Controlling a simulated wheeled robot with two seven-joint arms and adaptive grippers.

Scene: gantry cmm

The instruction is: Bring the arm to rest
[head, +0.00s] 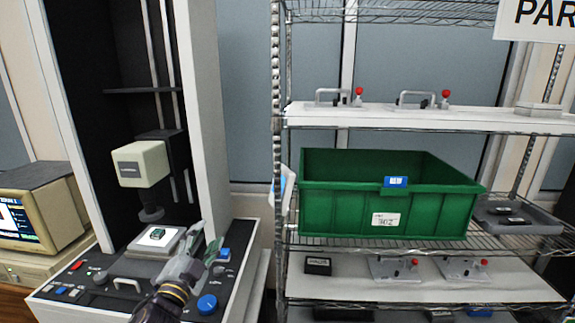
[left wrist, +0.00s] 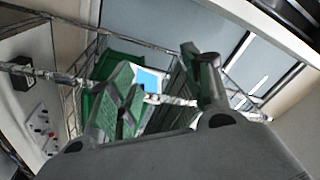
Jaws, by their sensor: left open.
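My left gripper (head: 207,240) is in front of the measuring machine, over the right part of its base, with its fingers pointing up and away. Its jaws are open, and in the left wrist view (left wrist: 157,70) the two fingers stand apart with nothing visible between them. A small dark green part (head: 157,234) lies on the white plate (head: 142,248) of the machine, left of the gripper and apart from it. My right gripper is not in view.
The machine's probe head (head: 140,164) hangs above the plate. A control panel with a blue knob (head: 207,303) lies below my gripper. To the right, a wire rack holds a green bin (head: 390,212) and clamp fixtures (head: 333,97). A beige monitor (head: 38,207) stands at the left.

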